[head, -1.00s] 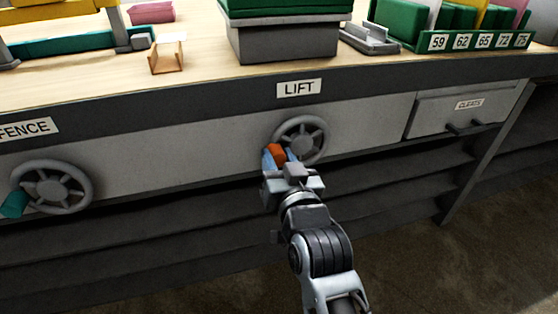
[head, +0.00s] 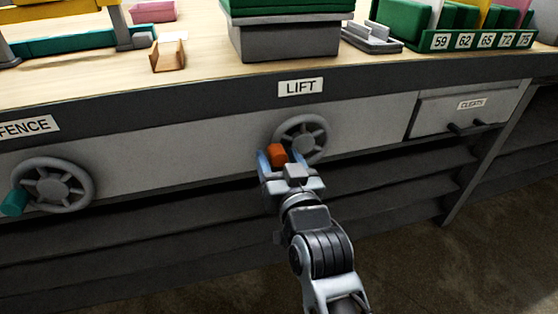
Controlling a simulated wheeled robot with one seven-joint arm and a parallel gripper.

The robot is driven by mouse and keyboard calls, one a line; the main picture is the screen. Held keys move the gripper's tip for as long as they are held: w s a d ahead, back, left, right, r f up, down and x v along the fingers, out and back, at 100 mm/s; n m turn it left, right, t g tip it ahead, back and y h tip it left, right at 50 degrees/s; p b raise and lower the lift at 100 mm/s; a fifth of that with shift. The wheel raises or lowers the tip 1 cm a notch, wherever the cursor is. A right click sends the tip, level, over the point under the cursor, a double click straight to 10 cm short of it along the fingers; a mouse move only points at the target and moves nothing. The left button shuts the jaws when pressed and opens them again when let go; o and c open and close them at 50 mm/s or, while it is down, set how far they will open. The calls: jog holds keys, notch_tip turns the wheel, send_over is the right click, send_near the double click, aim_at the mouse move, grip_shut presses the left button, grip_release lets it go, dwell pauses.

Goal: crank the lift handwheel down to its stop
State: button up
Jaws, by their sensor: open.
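The lift handwheel (head: 318,135) is a grey spoked wheel on the bench front, below the LIFT label (head: 300,87). Its orange crank knob (head: 278,154) is at the wheel's lower left. My gripper (head: 275,158) is open, with its blue-tipped fingers around the orange knob, one on each side. The fingers partly hide the knob and the wheel's lower left rim. I cannot tell whether either finger touches the knob.
A second handwheel (head: 52,186) with a teal knob (head: 14,203) is at the left under the FENCE label (head: 27,127). A CLEATS drawer (head: 463,108) with dark handles is at the right. A grey box (head: 286,40) with a green top stands on the bench above.

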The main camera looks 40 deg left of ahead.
jog(key=shift+d, duration=0.15)
jog(key=v, duration=0.7)
jog(key=shift+s+d+p, duration=0.2)
jog(key=shift+s+p, duration=0.05)
jog(key=shift+p, duration=0.1)
jog(key=shift+d+f, duration=0.1)
jog(key=s+d+f+m+t+h, duration=0.2)
jog(key=s+d+f+m+h, duration=0.15)
jog(key=s+d, duration=0.45)
jog(key=s+d+f+m+t+h, duration=0.1)
jog(key=s+d+f+m+h, duration=0.25)
jog(key=d, duration=0.85)
jog(key=s+d+f+m+t+h, duration=0.2)
jog(key=s+d+h, duration=0.2)
jog(key=s+d, duration=0.45)
jog(key=s+d+r+g+h, duration=0.1)
jog(key=s+d+r+h, duration=0.35)
jog(key=s+d, duration=0.9)
notch_tip(320, 180, up, 30)
jog(key=y+p, duration=0.1)
jog(key=p, duration=2.7)
jog(key=shift+w+f, duration=0.15)
jog(key=shift+w, duration=0.3)
jog(key=shift+d, duration=0.1)
